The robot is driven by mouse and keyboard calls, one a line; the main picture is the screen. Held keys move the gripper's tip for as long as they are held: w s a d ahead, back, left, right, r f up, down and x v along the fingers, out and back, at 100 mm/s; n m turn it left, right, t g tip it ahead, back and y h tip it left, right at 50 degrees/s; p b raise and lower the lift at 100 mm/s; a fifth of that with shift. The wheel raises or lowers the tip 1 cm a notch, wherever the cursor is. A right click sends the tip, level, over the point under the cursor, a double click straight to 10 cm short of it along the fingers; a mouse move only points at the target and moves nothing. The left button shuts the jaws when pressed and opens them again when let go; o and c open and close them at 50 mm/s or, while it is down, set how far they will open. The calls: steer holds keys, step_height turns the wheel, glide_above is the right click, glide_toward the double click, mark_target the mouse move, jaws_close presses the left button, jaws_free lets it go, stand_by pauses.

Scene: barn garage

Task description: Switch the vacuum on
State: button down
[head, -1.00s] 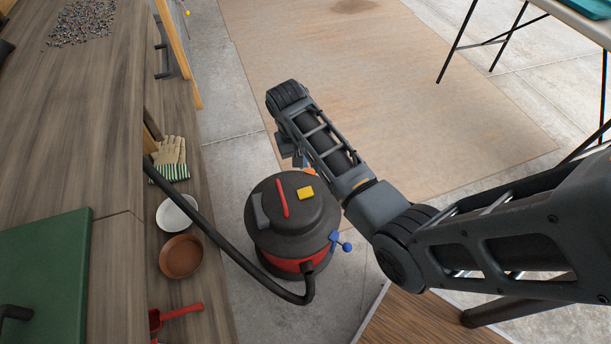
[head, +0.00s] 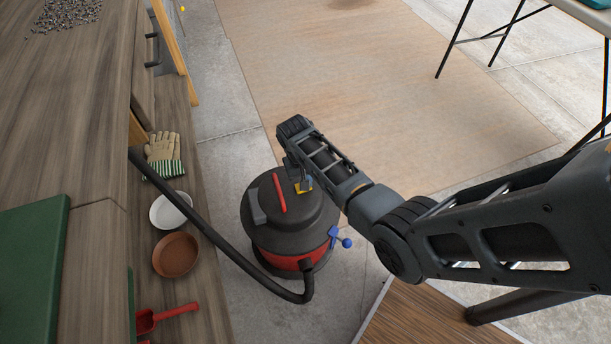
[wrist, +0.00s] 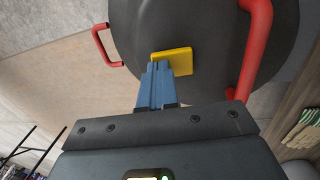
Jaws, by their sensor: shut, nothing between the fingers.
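The vacuum (head: 290,236) stands on the concrete floor, a dark round canister with a red band, a red handle (head: 279,193) on top and a blue lever (head: 335,239) on its side. A yellow switch (head: 300,189) sits on its lid, partly hidden by my gripper in the head view. My gripper (wrist: 155,67) is shut and empty. In the wrist view its blue fingertips overlap the lower left part of the yellow switch (wrist: 180,58). I cannot tell whether they touch it. The red handle (wrist: 256,48) is to the right there.
A dark hose (head: 200,222) runs from the vacuum to the wooden bench (head: 85,110) at left. Gloves (head: 163,153), a white bowl (head: 170,210), a brown bowl (head: 176,255) and a red scoop (head: 165,316) lie on a lower shelf. The brown mat (head: 370,80) behind is clear.

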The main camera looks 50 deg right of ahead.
mark_target(296, 189)
stand_by(0.3)
steer(key=shift+s+d+f, duration=0.1)
steer(key=shift+d+f, duration=0.05)
stand_by(0.3)
steer(key=shift+w+a+p, duration=0.3)
steer(key=shift+w+a, duration=0.25)
steer(key=shift+a, duration=0.15)
step_height(296, 189, up, 14)
steer(key=w+a+p, duration=0.1)
steer(key=p, duration=0.5)
steer(key=shift+a, duration=0.3)
